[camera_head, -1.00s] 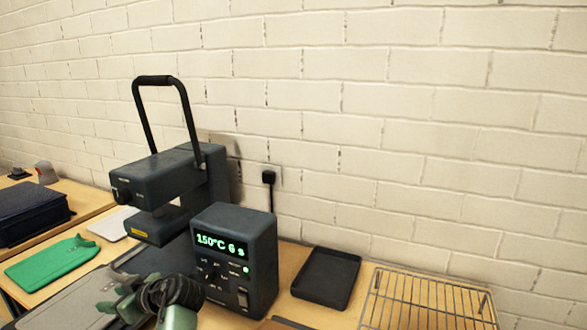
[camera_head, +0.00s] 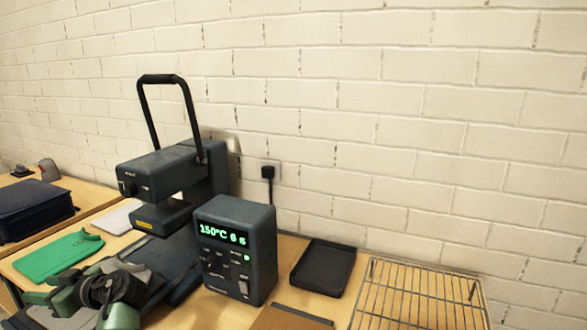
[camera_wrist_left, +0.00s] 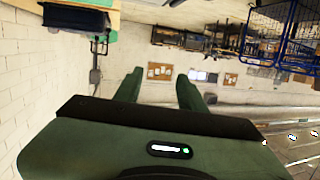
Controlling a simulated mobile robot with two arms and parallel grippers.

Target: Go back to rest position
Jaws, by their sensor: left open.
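My left gripper shows at the lower left of the head view (camera_head: 50,298), partly cut off and over the near end of the table. In the left wrist view its two green fingers (camera_wrist_left: 158,92) stand apart with nothing between them, facing the room. The heat press (camera_head: 165,180) stands behind it with its black handle raised. The control box (camera_head: 237,250) beside the press reads 150°C 6 s. My right gripper is in neither view.
A green cloth (camera_head: 58,256) lies flat at the left, with a dark folded item (camera_head: 32,208) behind it. A black tray (camera_head: 324,268) and a wire rack (camera_head: 418,298) lie to the right of the control box. A brown board (camera_head: 290,318) lies at the front edge. A brick wall stands behind.

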